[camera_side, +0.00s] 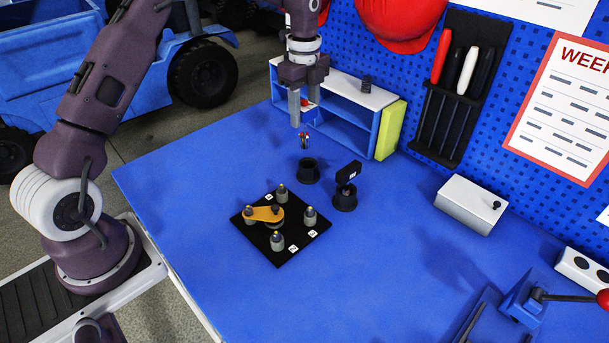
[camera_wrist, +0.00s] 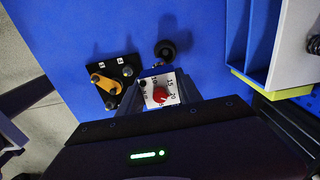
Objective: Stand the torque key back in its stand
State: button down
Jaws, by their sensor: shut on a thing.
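My gripper (camera_side: 303,112) is shut on the torque key, raised above the blue table. In the wrist view the key's white dial (camera_wrist: 154,83), with numbers and a red pointer knob, shows between the fingers. In the side view the fingers hide most of the key; its thin lower end (camera_side: 304,141) points down. Just below, and apart from it, is a black round stand (camera_side: 308,171) with an open top. A second black stand (camera_side: 345,199) close by holds a black-headed tool (camera_side: 348,172) with a small white label.
A black plate (camera_side: 279,251) with an orange arm (camera_side: 262,214) and several grey posts lies in front of the stands. A blue shelf (camera_side: 345,133) is behind. A white box (camera_side: 472,207) is to the right.

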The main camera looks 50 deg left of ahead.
aim_at(308, 146)
jog(key=f, duration=0.3)
jog(key=w+f, duration=0.1)
jog(key=f, duration=0.6)
jog(key=shift+w, duration=0.25)
jog(key=shift+f, duration=0.55)
jog(key=c, duration=0.8)
grip_release()
notch_tip(308, 146, up, 14)
jog(key=shift+f, duration=0.25)
